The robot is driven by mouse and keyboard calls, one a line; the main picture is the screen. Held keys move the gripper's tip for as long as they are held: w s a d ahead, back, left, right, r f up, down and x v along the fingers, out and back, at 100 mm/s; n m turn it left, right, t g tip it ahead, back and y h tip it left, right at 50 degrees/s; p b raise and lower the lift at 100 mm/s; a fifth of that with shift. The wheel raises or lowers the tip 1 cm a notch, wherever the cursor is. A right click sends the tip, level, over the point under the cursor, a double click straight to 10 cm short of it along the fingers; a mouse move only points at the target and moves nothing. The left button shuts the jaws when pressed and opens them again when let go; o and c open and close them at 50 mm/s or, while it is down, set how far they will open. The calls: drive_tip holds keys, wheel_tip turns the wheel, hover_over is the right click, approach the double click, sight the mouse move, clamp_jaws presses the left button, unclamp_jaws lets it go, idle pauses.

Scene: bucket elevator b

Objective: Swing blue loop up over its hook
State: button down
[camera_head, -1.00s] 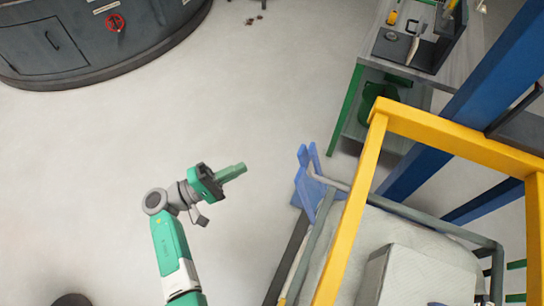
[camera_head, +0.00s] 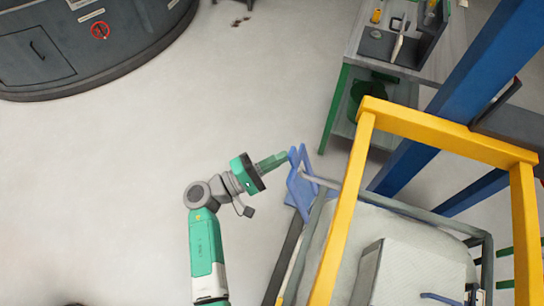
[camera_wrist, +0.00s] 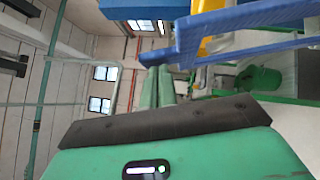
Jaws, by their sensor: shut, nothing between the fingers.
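The blue loop (camera_head: 301,185) is a forked blue piece at the left corner of the grey-railed frame, with its two prongs pointing up in the head view. My gripper (camera_head: 285,156) is shut and empty, its green fingertips right beside the left prong. I cannot tell whether they touch it. In the wrist view the blue loop (camera_wrist: 187,42) crosses just ahead of and to the right of my shut fingers (camera_wrist: 158,75). I cannot make out the hook in either view.
A yellow frame (camera_head: 450,133) and grey rails (camera_head: 400,208) stand to the right of my gripper, around a pale box (camera_head: 369,270). A workbench (camera_head: 428,68) with tools stands at the upper right. The floor to the left is open up to a large dark round housing (camera_head: 90,50).

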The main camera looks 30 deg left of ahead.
drive_tip(key=d+r+m+g+p, duration=0.2)
drive_tip(key=d+p, duration=0.2)
drive_tip(key=d, duration=0.3)
drive_tip(key=shift+w+d+y+p, duration=0.3)
drive_tip(key=shift+w+y+p, duration=0.1)
drive_tip(key=shift+w, duration=0.05)
drive_tip(key=shift+r, duration=0.1)
drive_tip(key=a, duration=0.1)
drive_tip(key=a+b, duration=0.1)
drive_tip(key=a, duration=0.1)
drive_tip(key=a+b, duration=0.1)
drive_tip(key=shift+s+a+f, duration=0.3)
drive_tip(key=shift+s+f, duration=0.05)
approach(290, 161)
drive_tip(key=shift+d+r, duration=0.2)
drive_tip(key=shift+d, duration=0.1)
